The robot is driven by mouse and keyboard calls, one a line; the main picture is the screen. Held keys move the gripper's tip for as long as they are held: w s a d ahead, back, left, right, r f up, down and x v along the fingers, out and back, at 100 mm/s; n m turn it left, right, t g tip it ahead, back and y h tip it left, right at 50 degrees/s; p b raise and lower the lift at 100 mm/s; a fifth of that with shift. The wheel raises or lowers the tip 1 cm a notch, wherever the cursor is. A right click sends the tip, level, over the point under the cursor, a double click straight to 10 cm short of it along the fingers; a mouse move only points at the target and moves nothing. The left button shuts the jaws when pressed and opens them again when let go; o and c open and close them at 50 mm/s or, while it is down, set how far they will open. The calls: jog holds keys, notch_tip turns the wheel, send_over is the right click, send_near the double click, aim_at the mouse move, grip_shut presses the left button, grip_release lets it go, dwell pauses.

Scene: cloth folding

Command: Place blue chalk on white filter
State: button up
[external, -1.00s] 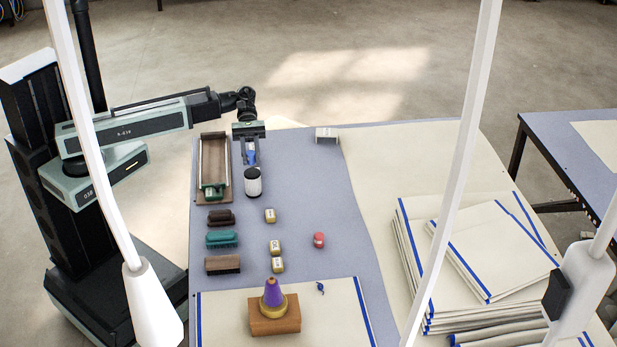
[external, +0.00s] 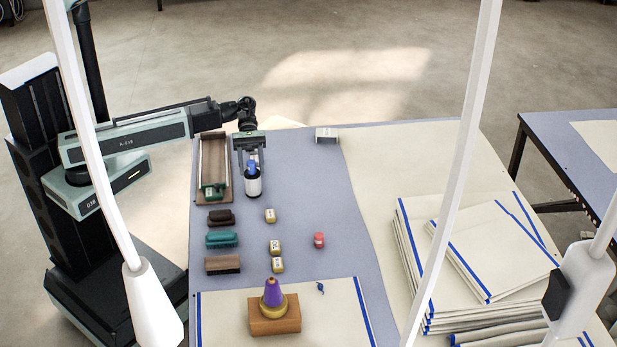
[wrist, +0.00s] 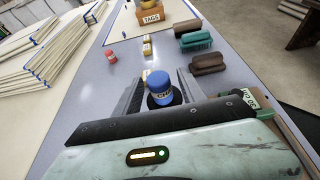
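The blue chalk (external: 252,167), a small blue cylinder with a white label, stands upright on the top of the white filter (external: 254,187). The filter is a white cylinder with a dark top, standing on the grey-blue table. In the wrist view the chalk (wrist: 158,82) shows between my fingers, with the filter's dark top just below it. My gripper (external: 252,166) points down around the chalk. Its two fingers are spread, with gaps to the chalk on both sides. The gripper also shows in the wrist view (wrist: 160,92). The filter's body is hidden there.
A brown tray (external: 203,168) lies just left of my gripper. Brushes (external: 222,239) and small tan blocks (external: 270,215) lie nearer the camera. A red cylinder (external: 319,240) stands to the right. Folded cloths (external: 470,245) are stacked at right. The table right of the filter is clear.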

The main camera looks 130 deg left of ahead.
jog(key=shift+r, duration=0.15)
jog(key=p+v, duration=0.5)
jog(key=v, duration=0.7)
